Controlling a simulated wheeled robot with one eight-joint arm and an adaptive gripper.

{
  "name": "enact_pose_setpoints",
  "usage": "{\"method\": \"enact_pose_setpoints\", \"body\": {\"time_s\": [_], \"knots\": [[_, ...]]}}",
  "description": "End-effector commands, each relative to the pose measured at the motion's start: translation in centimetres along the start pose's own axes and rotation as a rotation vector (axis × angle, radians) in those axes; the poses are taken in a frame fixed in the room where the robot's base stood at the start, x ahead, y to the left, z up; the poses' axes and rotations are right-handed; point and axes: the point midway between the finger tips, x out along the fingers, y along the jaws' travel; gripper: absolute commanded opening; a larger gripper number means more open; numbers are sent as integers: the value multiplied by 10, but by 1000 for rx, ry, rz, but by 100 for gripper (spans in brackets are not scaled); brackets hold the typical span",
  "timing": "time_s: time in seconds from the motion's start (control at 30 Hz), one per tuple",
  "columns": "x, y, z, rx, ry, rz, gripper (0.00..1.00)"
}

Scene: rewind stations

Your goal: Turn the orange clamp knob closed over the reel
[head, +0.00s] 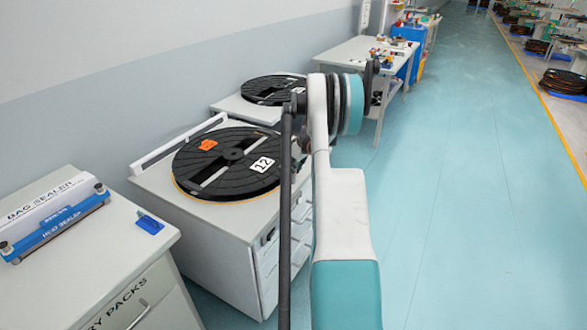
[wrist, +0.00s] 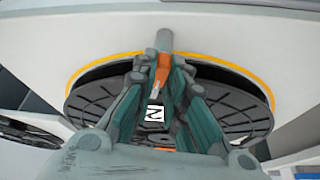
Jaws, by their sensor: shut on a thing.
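The orange clamp knob (wrist: 162,72) is between my fingertips in the wrist view. It is a narrow orange piece below a grey post (wrist: 165,40) at the reel's rim. My gripper (wrist: 164,64) is shut on it, and the fingers hide part of its sides. The black reel (wrist: 97,98) with a yellow edge and a white 12 label lies behind the fingers. In the head view the reel (head: 205,182) lies flat on a white station. The knob and my gripper are hidden there behind my arm.
A second black reel (head: 270,90) lies on a station behind. A bench with a bag sealer (head: 55,222) and a small blue item (head: 150,224) stands at the front left. A cluttered table (head: 345,52) is farther back.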

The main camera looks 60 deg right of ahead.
Motion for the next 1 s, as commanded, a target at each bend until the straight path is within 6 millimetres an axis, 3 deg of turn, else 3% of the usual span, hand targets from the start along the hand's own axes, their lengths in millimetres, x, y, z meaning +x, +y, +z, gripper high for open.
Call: {"method": "enact_pose_setpoints", "body": {"time_s": [0.4,1.0], "knots": [[0,2,0,-205,-1,-84,0],[0,2,0,-246,-1,-101,0]]}}
